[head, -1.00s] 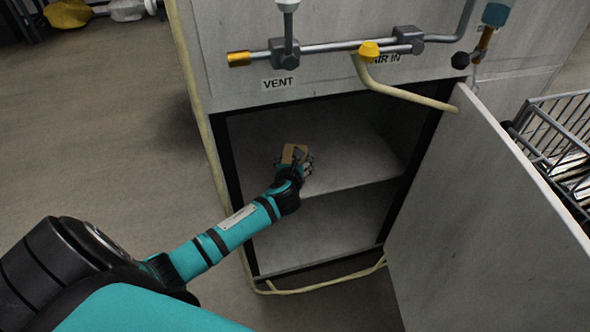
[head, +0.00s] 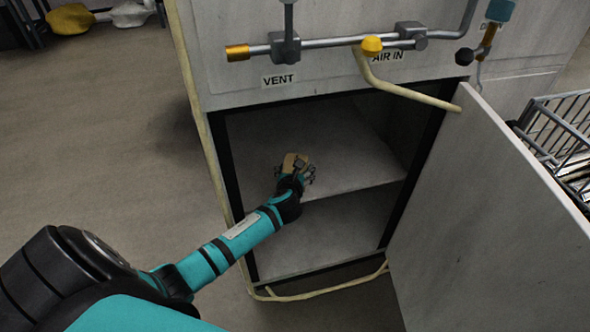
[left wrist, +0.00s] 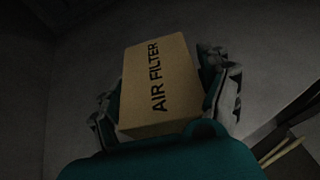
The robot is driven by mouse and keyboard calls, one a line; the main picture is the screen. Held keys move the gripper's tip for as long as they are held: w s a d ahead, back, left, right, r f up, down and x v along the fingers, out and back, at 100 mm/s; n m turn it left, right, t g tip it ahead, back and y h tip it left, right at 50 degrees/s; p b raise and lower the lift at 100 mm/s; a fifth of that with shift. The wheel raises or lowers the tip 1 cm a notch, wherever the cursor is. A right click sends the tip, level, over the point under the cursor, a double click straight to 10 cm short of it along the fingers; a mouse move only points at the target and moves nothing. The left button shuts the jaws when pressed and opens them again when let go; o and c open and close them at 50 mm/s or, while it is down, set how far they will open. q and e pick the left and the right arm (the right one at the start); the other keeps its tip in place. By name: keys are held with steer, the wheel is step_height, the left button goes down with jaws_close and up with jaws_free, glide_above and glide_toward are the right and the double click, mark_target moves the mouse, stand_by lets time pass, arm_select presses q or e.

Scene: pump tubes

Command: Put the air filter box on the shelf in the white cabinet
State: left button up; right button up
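The air filter box (head: 296,161) is a small brown cardboard box inside the open white cabinet (head: 232,85), over the front part of its upper shelf (head: 345,165). My left gripper (head: 295,172) has its fingers on both sides of the box and appears shut on it. In the left wrist view, the box (left wrist: 160,85) lies between the grey fingers (left wrist: 165,100), with "AIR FILTER" readable on its upper face. Whether its underside touches the shelf is hidden. My right gripper is out of view.
The cabinet door (head: 480,200) stands open on the right. A lower compartment (head: 330,235) is empty. A pipe with a yellow-capped valve (head: 371,45) and a cream hose (head: 410,95) run above the opening. A wire basket (head: 560,130) stands at far right.

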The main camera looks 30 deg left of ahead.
arm_select(q)
steer(key=o, duration=0.4)
steer(key=shift+c, duration=0.2)
